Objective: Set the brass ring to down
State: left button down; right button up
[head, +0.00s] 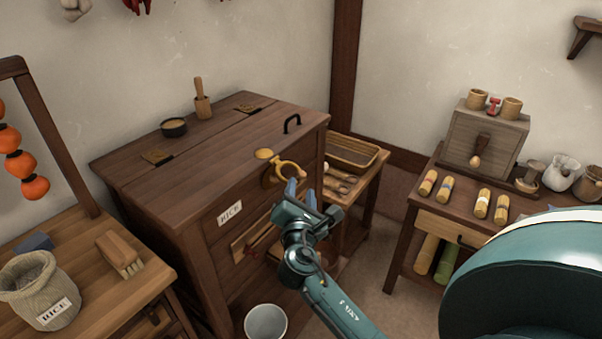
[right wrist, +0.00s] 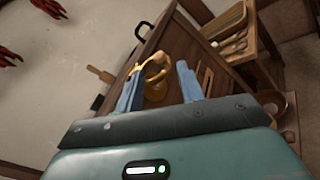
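The brass ring (head: 291,168) is on the upper front of the dark wooden rice chest (head: 175,192), by its top edge. It stands out from a round brass plate (head: 268,179), not hanging flat down. My right gripper (head: 301,190) is just in front of and below the ring. In the right wrist view its two blue fingers (right wrist: 160,88) are apart, and the ring (right wrist: 156,60) shows in the gap, close to the left finger. I cannot tell whether they touch. My left gripper is not in view.
A white bucket (head: 266,323) stands below my right arm. A tray (head: 352,151) is behind the gripper; a side table (head: 434,197) stands right. Open floor lies between chest and table.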

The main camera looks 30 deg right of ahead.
aim_at(301, 178)
jog(key=x, duration=0.6)
jog(key=shift+w+d, duration=0.25)
jog(key=shift+w, duration=0.05)
grip_shut()
